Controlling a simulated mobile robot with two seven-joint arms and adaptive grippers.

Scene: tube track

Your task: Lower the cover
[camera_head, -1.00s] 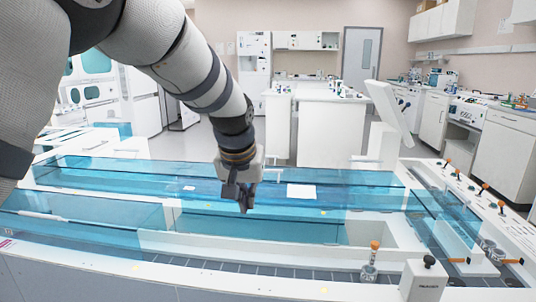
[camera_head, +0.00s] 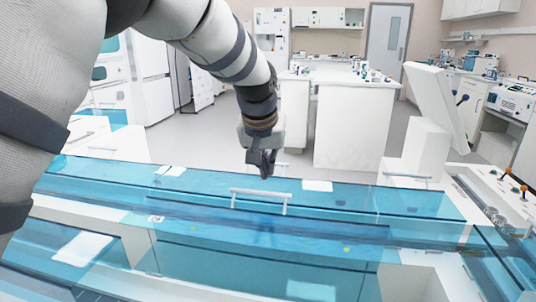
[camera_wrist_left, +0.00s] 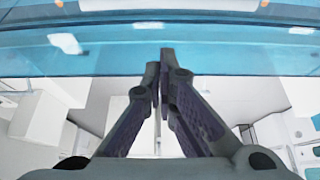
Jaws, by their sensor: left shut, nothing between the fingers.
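The cover (camera_head: 330,191) is a long, see-through blue panel across the track, with a white bar handle (camera_head: 260,195) on its face. My left gripper (camera_head: 262,170) points down at the panel's far edge, just beyond the handle in the head view. Its fingers are shut and empty. In the left wrist view the closed fingertips (camera_wrist_left: 164,55) lie over the blue panel's edge (camera_wrist_left: 235,62); whether they touch it I cannot tell. My right gripper is not in view.
Another blue panel (camera_head: 500,262) lies at the right. A white slanted screen on a stand (camera_head: 436,108) rises behind the right end. Orange-tipped knobs (camera_head: 507,172) stand on the right ledge. Grey floor and white counters (camera_head: 352,122) lie beyond the track.

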